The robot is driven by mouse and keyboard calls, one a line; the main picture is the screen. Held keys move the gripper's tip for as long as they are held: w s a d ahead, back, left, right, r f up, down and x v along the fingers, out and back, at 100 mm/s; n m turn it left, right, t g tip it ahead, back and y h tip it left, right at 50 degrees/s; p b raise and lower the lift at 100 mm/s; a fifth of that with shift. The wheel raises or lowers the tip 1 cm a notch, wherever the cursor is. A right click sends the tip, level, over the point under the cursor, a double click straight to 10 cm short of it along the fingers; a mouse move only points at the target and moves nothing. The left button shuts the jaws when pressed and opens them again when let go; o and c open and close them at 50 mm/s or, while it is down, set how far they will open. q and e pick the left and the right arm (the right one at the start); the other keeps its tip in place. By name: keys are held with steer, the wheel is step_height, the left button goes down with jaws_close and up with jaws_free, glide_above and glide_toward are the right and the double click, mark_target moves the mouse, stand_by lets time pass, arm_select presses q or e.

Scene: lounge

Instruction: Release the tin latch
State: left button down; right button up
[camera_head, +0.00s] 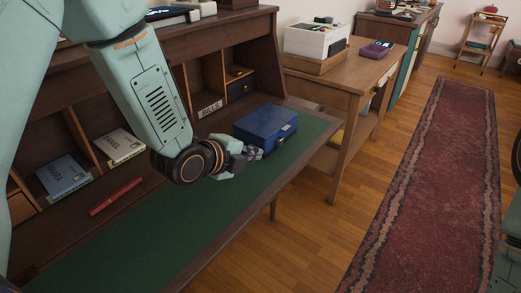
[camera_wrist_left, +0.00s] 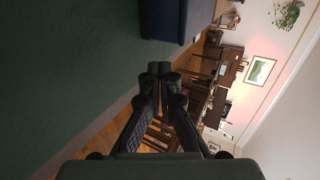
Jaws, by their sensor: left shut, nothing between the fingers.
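The blue tin (camera_head: 263,124) stands closed on the green desk top, near its front right part. A small pale latch (camera_head: 285,130) shows on its front face. My left gripper (camera_head: 256,153) is shut and empty, just in front of the tin's near left corner. In the left wrist view, the gripper's fingertips (camera_wrist_left: 159,69) are together, and the tin (camera_wrist_left: 178,20) is at the top edge, partly cut off; its latch cannot be made out there. Whether the fingers touch the tin cannot be told. My right gripper is not in view.
The green desk top (camera_head: 130,245) is clear in front. A red pen-like stick (camera_head: 115,196), books (camera_head: 62,176) and a BILLS label (camera_head: 210,108) are at the desk's back. A wooden side table (camera_head: 345,75) stands beyond, with a rug (camera_head: 420,190) on the right.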

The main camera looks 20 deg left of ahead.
arm_select(q)
steer(key=shift+p+v, duration=0.5)
steer(key=shift+v, duration=1.8)
